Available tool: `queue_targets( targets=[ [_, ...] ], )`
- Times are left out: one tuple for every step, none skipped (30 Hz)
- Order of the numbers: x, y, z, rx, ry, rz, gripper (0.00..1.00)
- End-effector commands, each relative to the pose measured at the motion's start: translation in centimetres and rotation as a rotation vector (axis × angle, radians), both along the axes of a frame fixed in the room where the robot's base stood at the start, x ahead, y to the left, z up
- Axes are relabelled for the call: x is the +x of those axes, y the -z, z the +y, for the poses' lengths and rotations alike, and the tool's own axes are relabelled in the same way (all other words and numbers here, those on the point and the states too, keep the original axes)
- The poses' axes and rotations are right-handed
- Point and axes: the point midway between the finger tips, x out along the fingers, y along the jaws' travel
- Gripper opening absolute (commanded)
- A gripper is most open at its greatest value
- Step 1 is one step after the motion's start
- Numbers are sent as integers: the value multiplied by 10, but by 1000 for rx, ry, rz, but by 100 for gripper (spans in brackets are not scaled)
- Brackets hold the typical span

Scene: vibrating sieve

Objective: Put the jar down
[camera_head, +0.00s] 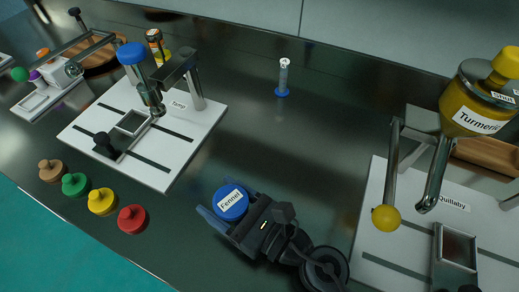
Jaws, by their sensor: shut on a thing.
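The jar (232,203) has a blue top with a white label reading "Fennel" and stands front of centre, over the dark bench (285,145). My gripper (217,197) is shut around the jar, with its blue fingers on either side of it. The jar's body below the top is mostly hidden, and I cannot tell whether its bottom touches the bench.
Several coloured knobs (101,201) line the front edge. A small vial with a blue base (283,78) stands behind. The "Quillaby" board (372,220) and yellow "Turmeric" jar (470,105) are at right. Bench space behind the jar is clear.

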Motion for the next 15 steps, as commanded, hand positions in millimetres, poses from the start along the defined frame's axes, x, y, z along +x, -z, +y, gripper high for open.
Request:
queue_targets(
  targets=[
    [14, -2, -4, 2, 4, -3, 34],
    [21, -2, -7, 1, 4, -3, 34],
    [30, -3, -11, 2, 4, -3, 34],
    [37, -2, -13, 0, 4, -2, 34],
    [44, -2, -15, 0, 4, -4, 34],
    [53, -2, -19, 0, 3, -2, 34],
    [60, -3, -21, 1, 4, -3, 34],
    [67, -2, -24, 0, 3, -1, 34],
    [77, -3, -27, 1, 4, -2, 34],
    [83, -2, -30, 2, 3, -1, 34],
    [89, -3, -32, 2, 3, -2, 34],
    [98, -2, -35, 1, 3, -1, 34],
    [103, -2, -37, 1, 3, -2, 34],
    [108, -2, -39, 1, 3, -1, 34],
    [114, -2, -41, 1, 2, -2, 34]
  ],
)
